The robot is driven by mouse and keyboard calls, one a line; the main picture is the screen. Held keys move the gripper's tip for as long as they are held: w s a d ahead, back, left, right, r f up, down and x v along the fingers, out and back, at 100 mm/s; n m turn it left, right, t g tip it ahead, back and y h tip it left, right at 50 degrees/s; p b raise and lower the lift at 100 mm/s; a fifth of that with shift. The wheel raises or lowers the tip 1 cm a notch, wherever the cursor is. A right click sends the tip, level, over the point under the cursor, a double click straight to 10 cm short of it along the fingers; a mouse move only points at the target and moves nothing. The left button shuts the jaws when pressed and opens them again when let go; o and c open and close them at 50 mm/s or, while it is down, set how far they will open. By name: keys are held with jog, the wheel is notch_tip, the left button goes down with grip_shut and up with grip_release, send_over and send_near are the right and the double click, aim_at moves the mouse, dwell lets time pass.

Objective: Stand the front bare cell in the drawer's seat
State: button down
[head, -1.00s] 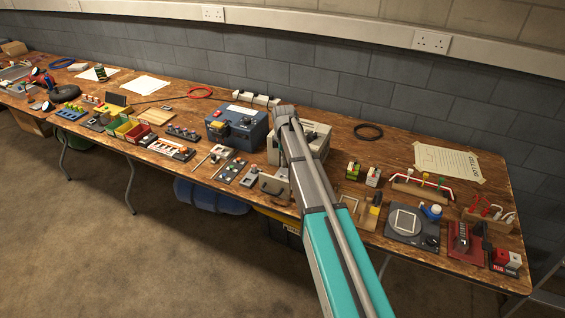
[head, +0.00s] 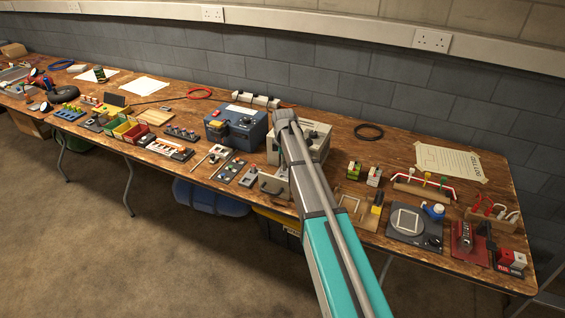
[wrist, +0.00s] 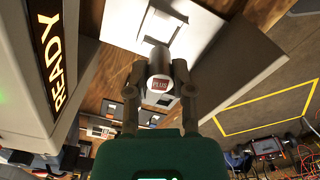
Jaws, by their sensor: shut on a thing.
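In the wrist view, my gripper (wrist: 158,76) is shut on a round cell (wrist: 159,85). The open drawer (wrist: 240,66) lies beyond the gripper, with a grey front panel and a pale inside. My arm hides the gripper and cell there.
A grey charger box (head: 313,135) stands behind my arm, and its lit READY sign (wrist: 56,52) is close at the left of the wrist view. A blue box (head: 236,130) stands left of it. Small parts crowd both sides of the bench. A black cable coil (head: 369,132) lies behind.

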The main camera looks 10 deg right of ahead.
jog(key=shift+f+b, duration=1.75)
jog(key=shift+f, duration=0.3)
jog(key=shift+f+b, duration=0.75)
jog(key=shift+f, duration=0.05)
dwell(1.0)
jog(key=shift+c, duration=2)
grip_release()
jog(key=shift+s+r, duration=0.1)
jog(key=shift+r, duration=0.1)
jog(key=shift+r+p, duration=3.35)
jog(key=shift+p, duration=0.15)
